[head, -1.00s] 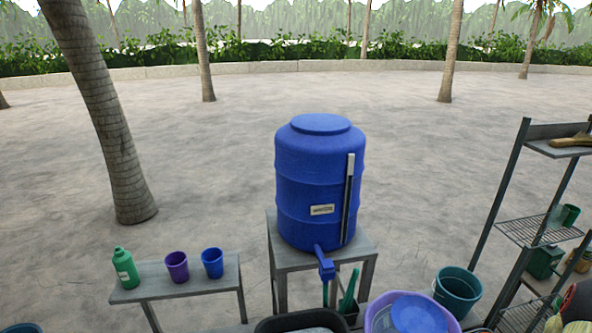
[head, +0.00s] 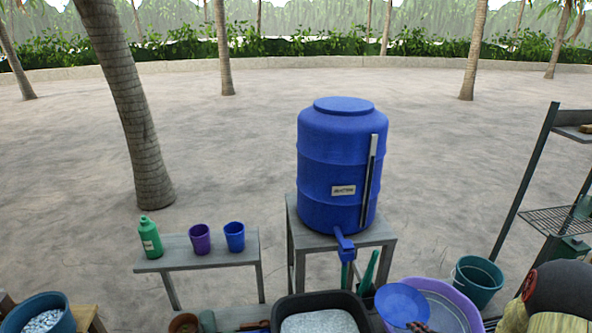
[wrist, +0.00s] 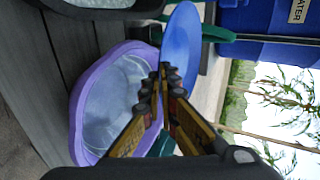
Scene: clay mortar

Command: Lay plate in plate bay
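A round blue plate (head: 402,303) is at the lower right of the head view, above the left part of a purple basin (head: 474,318). My gripper (head: 421,327) is at the plate's near edge, partly cut off by the frame. In the wrist view the fingers (wrist: 164,80) are closed together on the edge of the blue plate (wrist: 182,35), which overlaps the basin's rim (wrist: 78,125) there. The plate appears held above the basin, tilted in the wrist picture. I cannot make out a plate bay in either view.
A blue water barrel (head: 340,165) with a tap stands on a grey stand (head: 376,236). A low bench (head: 190,258) holds a green bottle (head: 149,238) and two cups. A black tub (head: 281,309), a teal bucket (head: 477,283) and a metal shelf (head: 532,165) stand around.

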